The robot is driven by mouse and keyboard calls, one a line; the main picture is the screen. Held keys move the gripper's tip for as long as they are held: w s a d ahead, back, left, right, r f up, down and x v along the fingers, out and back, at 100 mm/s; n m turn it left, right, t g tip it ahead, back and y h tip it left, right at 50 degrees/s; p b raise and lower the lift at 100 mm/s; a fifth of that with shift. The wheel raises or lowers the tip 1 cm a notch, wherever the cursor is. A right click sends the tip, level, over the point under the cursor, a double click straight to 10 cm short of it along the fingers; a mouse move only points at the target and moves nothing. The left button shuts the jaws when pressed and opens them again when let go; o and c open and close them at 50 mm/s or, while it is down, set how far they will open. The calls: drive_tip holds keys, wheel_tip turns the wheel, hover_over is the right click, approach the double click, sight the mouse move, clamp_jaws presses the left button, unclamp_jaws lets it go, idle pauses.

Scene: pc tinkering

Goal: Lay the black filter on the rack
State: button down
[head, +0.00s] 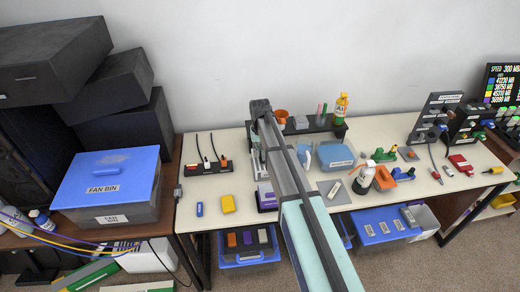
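My arm reaches from the bottom of the head view up over the worktable and ends in a dark joint near the back. My gripper's fingers are hidden behind or below the arm, so I cannot see whether they hold anything. I cannot make out a black filter for certain. A low dark rack-like stand (325,127) is at the back of the table, just right of the arm's end.
A blue-lidded fan bin (110,178) stands left of the worktable (212,212). The front left is mostly clear.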

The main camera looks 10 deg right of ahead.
drive_tip(key=shift+f, duration=0.5)
idle(0.6)
drive_tip(key=c, duration=1.2)
unclamp_jaws()
drive_tip(key=shift+c, duration=0.2)
wheel_tip(320, 180, up, 12)
